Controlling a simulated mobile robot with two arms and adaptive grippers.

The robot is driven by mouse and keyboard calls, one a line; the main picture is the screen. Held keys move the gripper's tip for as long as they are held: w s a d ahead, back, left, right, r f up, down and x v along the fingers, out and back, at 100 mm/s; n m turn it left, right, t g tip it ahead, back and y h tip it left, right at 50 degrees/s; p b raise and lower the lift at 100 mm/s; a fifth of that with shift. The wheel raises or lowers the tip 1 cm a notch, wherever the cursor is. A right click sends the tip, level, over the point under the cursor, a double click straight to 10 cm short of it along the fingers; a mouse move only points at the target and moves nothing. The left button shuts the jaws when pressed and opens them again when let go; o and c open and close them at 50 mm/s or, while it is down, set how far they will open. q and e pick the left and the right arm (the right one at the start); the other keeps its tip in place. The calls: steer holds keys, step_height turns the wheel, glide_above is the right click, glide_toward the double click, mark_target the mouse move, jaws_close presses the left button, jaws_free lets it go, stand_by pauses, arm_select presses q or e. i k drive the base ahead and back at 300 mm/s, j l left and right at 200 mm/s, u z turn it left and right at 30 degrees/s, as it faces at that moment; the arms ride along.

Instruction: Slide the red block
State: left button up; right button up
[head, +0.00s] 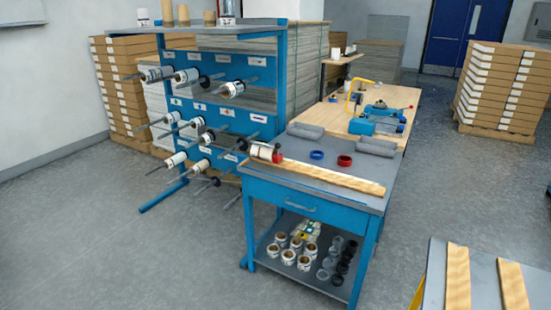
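A small red block (277,157) sits on the workbench near its left side. It is just right of a white roll (261,150) and touches or nearly touches it; the exact contact is too small to tell. A small black knob shows above the red block. A long pale wooden strip (330,178) lies along the front of the grey bench top (290,147) and runs right from near the block. Neither of my grippers is in view.
A blue ring (317,155) and a red ring (345,161) lie behind the strip. Grey trays (376,147) stand at the bench's back. A blue rack (230,120) with rolls on rods stands left. A table with planks (458,280) is front right. Floor before the bench is clear.

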mark_target(277, 158)
steer(key=i+j, duration=0.1)
steer(key=j, duration=0.2)
steer(key=i+j+u, duration=0.1)
steer(key=j, duration=0.25)
steer(key=i+j+u, duration=0.15)
steer(key=i, duration=0.3)
steer(key=i+j+u, duration=0.15)
steer(key=i, duration=0.25)
